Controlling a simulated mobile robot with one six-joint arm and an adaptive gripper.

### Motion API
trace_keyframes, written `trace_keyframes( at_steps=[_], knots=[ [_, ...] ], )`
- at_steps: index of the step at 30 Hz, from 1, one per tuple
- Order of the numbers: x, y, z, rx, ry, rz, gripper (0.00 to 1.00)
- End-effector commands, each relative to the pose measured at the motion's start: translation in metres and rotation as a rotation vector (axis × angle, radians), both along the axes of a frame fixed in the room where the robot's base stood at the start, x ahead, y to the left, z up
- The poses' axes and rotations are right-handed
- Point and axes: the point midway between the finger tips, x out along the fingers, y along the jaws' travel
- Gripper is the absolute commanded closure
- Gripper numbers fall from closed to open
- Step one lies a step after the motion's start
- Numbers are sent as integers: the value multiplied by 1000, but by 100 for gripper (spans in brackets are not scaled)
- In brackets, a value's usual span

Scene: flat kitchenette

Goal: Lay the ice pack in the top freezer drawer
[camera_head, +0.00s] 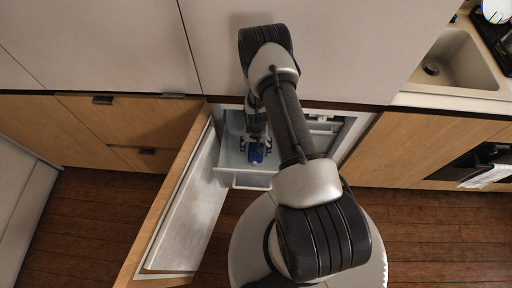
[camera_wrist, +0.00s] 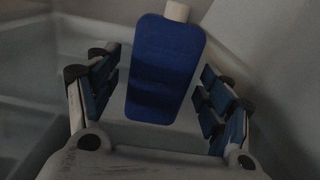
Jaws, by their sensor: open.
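The blue ice pack (camera_wrist: 164,70) with a white cap lies in the pulled-out freezer drawer (camera_head: 221,180). In the head view a small part of the ice pack (camera_head: 256,156) shows below my gripper (camera_head: 256,147). In the wrist view my gripper (camera_wrist: 158,105) is open, with one finger on each side of the ice pack and a visible gap to both. The drawer's pale inside (camera_wrist: 30,75) surrounds the pack. My arm hides the right part of the drawer in the head view.
The freezer door (camera_head: 187,215) stands open to the left of the drawer. Wooden cabinet fronts (camera_head: 125,120) lie to the left. A sink (camera_head: 455,62) and an oven front (camera_head: 470,165) are at the right. The wooden floor is clear.

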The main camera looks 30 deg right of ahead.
Motion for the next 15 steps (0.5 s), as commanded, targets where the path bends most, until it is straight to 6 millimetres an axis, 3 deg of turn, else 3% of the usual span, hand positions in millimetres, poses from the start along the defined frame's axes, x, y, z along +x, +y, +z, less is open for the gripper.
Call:
trace_keyframes(
  at_steps=[5, 15],
  knots=[
    [1, 0, 18, 0, -2, 0, 27],
    [1, 0, 91, -1, -3, 0, 27]
  ],
)
